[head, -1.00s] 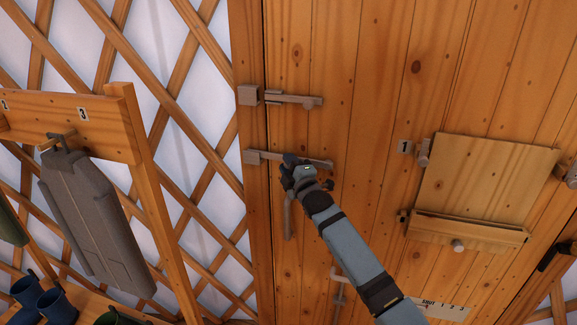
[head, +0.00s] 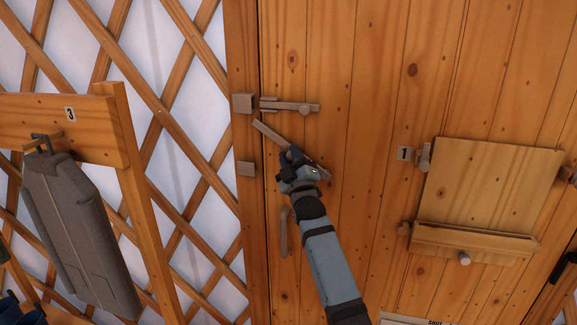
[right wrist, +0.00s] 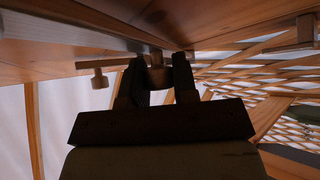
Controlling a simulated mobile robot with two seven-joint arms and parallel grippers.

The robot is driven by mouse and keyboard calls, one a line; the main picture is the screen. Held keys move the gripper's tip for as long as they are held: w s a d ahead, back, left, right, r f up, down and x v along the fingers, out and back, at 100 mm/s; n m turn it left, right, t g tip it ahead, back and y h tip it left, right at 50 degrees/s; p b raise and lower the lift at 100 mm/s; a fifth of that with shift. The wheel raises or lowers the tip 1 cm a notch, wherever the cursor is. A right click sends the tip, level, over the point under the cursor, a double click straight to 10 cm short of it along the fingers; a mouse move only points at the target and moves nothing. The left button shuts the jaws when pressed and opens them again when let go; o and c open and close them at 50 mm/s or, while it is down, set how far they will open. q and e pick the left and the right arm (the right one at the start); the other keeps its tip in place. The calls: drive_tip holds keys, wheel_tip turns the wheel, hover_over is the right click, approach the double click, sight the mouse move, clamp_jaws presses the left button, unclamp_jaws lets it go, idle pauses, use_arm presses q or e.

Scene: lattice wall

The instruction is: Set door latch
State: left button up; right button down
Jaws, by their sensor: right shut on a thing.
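The wooden door carries a latch bar (head: 272,135) at mid height. It is tilted, its left end raised off the square keeper block (head: 245,168) on the door frame and its right end low. My right gripper (head: 292,158) is shut on the bar near its middle and covers part of it. In the right wrist view, a short knob (right wrist: 157,75) sits between its two fingers. Above, a sliding bolt (head: 290,106) lies level beside a second frame block (head: 243,103). My left gripper is not in view.
A door handle (head: 284,232) hangs below the bar, close to my right arm. A wooden flap marked 1 (head: 490,185) with knobs is on the door at right. A grey garment (head: 75,225) hangs from a rack (head: 95,130) at left, before the lattice wall.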

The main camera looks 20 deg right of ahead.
drive_tip(key=shift+d+r+m, duration=0.1)
drive_tip(key=shift+r+m, duration=0.15)
drive_tip(key=shift+m, duration=0.05)
drive_tip(key=c, duration=0.9)
unclamp_jaws()
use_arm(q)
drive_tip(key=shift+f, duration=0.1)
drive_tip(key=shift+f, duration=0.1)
use_arm(e)
drive_tip(key=shift+s+f, duration=0.1)
drive_tip(key=shift+f, duration=0.1)
